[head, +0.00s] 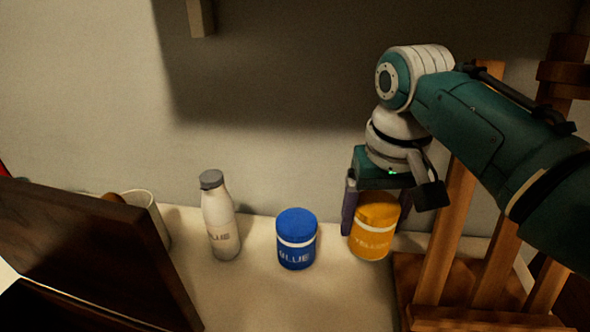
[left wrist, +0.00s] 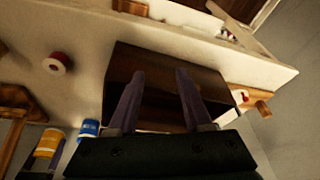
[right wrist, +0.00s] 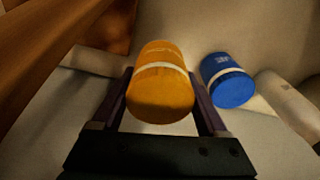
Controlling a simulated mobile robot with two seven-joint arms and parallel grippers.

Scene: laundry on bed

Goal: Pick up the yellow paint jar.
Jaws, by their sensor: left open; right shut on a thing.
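The yellow paint jar (head: 373,232) stands upright at the back of the table, near the wall in the head view. My right gripper (head: 372,205) reaches down over it from above and is shut on it. In the right wrist view the jar (right wrist: 163,85) sits between the two fingers of my right gripper (right wrist: 163,105). I cannot tell for sure whether the jar touches the table. The jar also shows in the left wrist view (left wrist: 49,143). My left gripper (left wrist: 160,85) is open and empty; it is not visible in the head view.
A blue paint jar (head: 296,240) stands left of the yellow one. A bottle with a grey cap (head: 220,222) is further left, beside a pale cup (head: 148,215). A dark wooden box (head: 95,255) fills the left front. A wooden easel (head: 455,240) stands close on the right.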

